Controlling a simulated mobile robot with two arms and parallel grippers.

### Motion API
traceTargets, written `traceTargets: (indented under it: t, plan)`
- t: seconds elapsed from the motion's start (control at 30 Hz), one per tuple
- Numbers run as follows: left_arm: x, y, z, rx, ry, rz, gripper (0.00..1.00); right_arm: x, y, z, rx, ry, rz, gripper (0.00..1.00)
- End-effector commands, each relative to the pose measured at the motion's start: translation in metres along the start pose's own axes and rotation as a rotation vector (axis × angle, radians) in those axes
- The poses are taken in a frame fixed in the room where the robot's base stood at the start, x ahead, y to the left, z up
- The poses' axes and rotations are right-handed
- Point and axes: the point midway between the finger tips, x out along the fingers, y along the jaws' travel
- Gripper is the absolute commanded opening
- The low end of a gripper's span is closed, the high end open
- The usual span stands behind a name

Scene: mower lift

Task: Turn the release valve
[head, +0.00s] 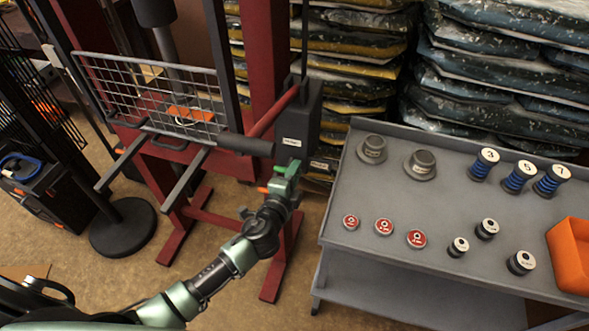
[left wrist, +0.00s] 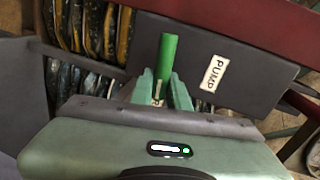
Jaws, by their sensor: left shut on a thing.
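The release valve shows in the left wrist view as a bright green handle (left wrist: 168,55) in front of the dark pump box (left wrist: 245,92), which has a white PUMP label (left wrist: 212,73). My left gripper (left wrist: 160,92) is shut on the lower part of this handle, one finger on each side. In the head view the left gripper (head: 286,174) is at the lower end of the pump box (head: 304,108). It largely hides the valve there. A small orange piece (head: 263,190) shows just left of the gripper. My right gripper is not in view.
The red lift frame (head: 268,60) with its wire mesh guard (head: 150,95) stands behind and left of the gripper. A dark-gripped pump lever (head: 245,145) is close above it. A grey table (head: 390,275) with weights and an orange bin (head: 572,255) is at right.

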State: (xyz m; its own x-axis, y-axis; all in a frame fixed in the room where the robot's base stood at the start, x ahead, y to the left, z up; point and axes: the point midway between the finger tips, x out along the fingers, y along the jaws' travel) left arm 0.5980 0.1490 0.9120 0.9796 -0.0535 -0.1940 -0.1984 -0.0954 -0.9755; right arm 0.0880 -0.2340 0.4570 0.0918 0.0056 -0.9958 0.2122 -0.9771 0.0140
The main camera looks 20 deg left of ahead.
Motion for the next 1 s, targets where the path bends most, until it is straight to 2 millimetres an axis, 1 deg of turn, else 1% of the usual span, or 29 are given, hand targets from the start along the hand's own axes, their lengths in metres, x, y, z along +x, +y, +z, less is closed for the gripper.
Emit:
traceTargets:
  t: [0.3, 0.73, 0.77, 0.8, 0.83, 1.0]
  plan:
    - [0.0001, 0.0028, -0.0008, 0.079, -0.014, 0.001, 0.00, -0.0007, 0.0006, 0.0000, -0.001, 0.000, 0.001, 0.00]
    - [0.0001, 0.0032, -0.0007, 0.086, -0.016, 0.002, 0.00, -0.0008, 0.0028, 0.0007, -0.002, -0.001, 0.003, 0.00]
    - [0.0001, 0.0032, -0.0007, 0.086, -0.015, 0.002, 0.22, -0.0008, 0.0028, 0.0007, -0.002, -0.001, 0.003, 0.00]
    - [0.0001, 0.0032, -0.0007, 0.086, -0.015, 0.002, 0.33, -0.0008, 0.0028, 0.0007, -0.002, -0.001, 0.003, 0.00]
    - [0.0001, 0.0031, -0.0007, 0.086, -0.016, 0.002, 0.38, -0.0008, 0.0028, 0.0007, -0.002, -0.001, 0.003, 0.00]
    - [0.0002, 0.0026, -0.0004, 0.085, -0.016, 0.001, 0.38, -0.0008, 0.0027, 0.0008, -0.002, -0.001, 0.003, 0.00]
